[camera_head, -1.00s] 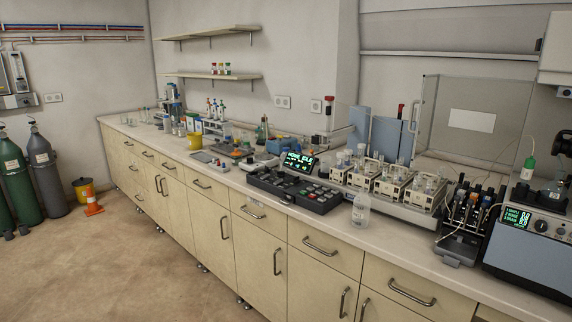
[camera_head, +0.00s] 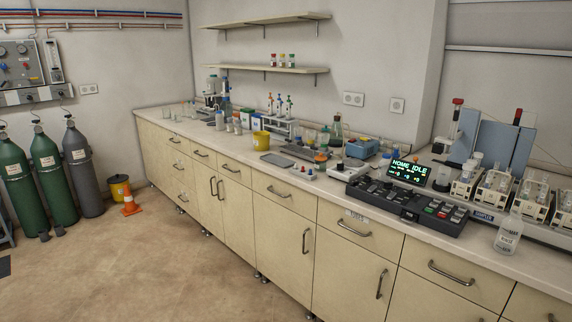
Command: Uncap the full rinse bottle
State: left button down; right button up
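A translucent white bottle (camera_head: 508,234) with dark print on its label stands upright near the front edge of the counter at the right. The print is too small to read surely, and I cannot tell its fill level or whether its pale top is a cap. Several small bottles and containers, among them a white one (camera_head: 237,127), stand farther left on the counter, too small to identify. Neither of my grippers is in view.
A black keypad console (camera_head: 405,207) with a lit display (camera_head: 408,172) lies left of the bottle. Sampler racks (camera_head: 495,190) stand behind it. A yellow container (camera_head: 261,144) is farther left. Gas cylinders (camera_head: 48,178) and an orange cone (camera_head: 130,203) stand left; the floor (camera_head: 170,265) before the counter is clear.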

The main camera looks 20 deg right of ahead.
aim_at(384, 166)
jog(key=i+j+u, duration=0.1)
jog(key=i+j, duration=0.15)
jog(key=i, duration=0.3)
jog(key=i+j, duration=0.25)
jog(key=i, duration=0.3)
jog(key=i+j+u, duration=0.15)
jog(key=i, duration=0.4)
jog(key=i+z, duration=0.3)
jog(key=z, duration=0.15)
jog(key=i+z, duration=0.4)
jog(key=i+j+z, duration=0.15)
jog(key=z, duration=0.3)
jog(key=i+j+z, duration=0.55)
jog(key=z, duration=0.3)
